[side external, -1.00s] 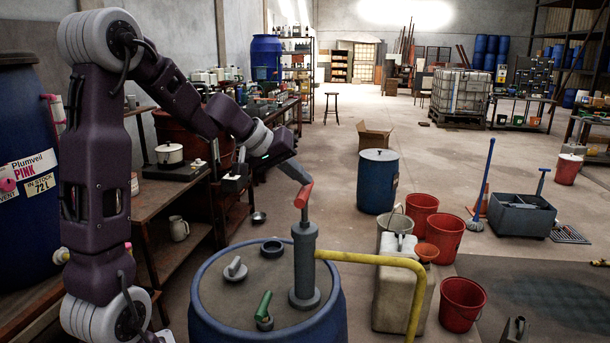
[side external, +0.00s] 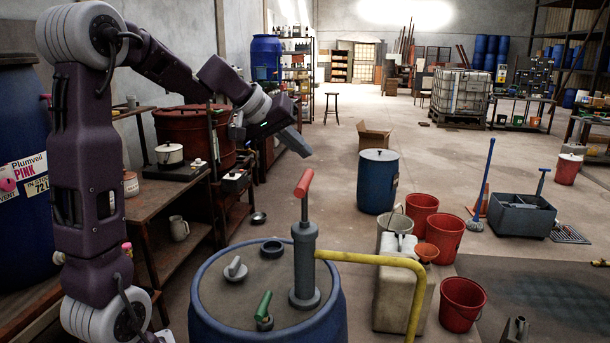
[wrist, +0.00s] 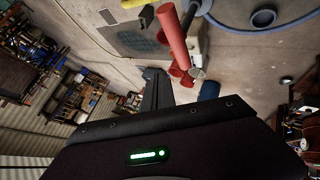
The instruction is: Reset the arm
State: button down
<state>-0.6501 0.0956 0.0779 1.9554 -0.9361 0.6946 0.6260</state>
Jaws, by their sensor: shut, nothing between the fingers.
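My gripper (side external: 303,150) is shut and empty in the side external view. It hangs in the air above and behind the blue drum (side external: 205,305), apart from the pump's red handle (side external: 304,181). The grey pump (side external: 304,260) stands upright on the drum lid, with a yellow spout (side external: 395,262) reaching right. In the wrist view the shut fingers (wrist: 157,85) point away from the camera, and the red handle (wrist: 172,35) shows beyond them at the top. Nothing is held.
A green lever (side external: 264,305) and a grey cap (side external: 235,268) sit on the drum lid. A workbench (side external: 150,215) with a white pot (side external: 170,154) stands at left. A jerrycan (side external: 400,290) and several red buckets (side external: 445,235) stand right of the drum. The air above the drum is largely clear.

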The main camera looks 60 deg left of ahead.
jog(key=shift+r, duration=0.85)
jog(key=s+d+f+m+g+h, duration=0.15)
jog(key=s+d, duration=0.25)
jog(key=d, duration=0.4)
jog(key=s+d+r+m+g, duration=0.1)
jog(key=s+d+m, duration=0.1)
jog(key=s+d, duration=0.4)
jog(key=s+d+f+m+y, duration=0.1)
jog(key=s+d+f, duration=0.3)
jog(key=s, duration=0.4)
jog(key=s+d+f+m+g+y, duration=0.1)
jog(key=s+d+f+m, duration=0.2)
jog(key=s, duration=0.6)
jog(key=shift+d+f+m, duration=0.35)
jog(key=shift+f+m, duration=0.1)
jog(key=shift+f, duration=0.35)
